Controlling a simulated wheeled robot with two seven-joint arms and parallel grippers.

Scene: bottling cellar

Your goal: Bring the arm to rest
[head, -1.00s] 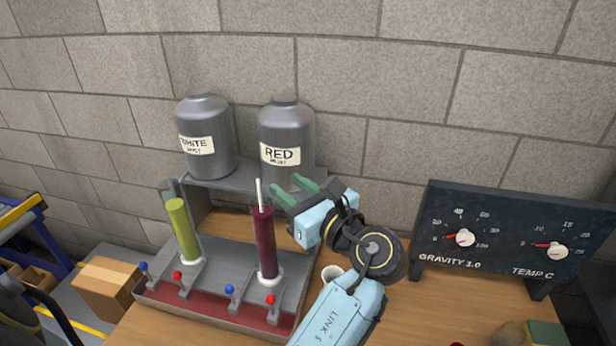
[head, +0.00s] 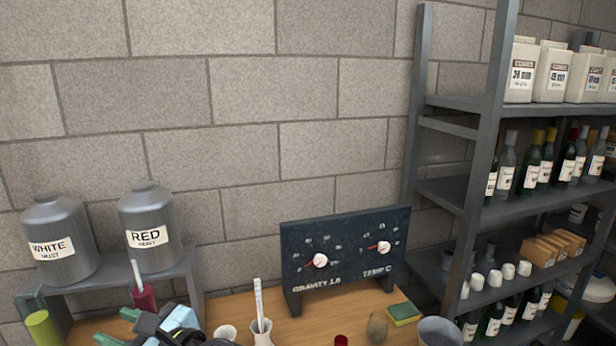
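My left gripper (head: 112,326) is low at the bottom left of the head view. Its two green fingers are apart with nothing seen between them. The black and light blue wrist behind the fingers is cut off by the bottom edge. My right gripper is not in view.
A yellow-green cylinder (head: 42,328) stands at far left, below the white must tank (head: 58,240) and red must tank (head: 150,228). A white jar with a stick (head: 262,338), a sponge (head: 404,314) and a gauge panel (head: 345,250) are on the table (head: 300,325). A bottle shelf (head: 470,198) stands right.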

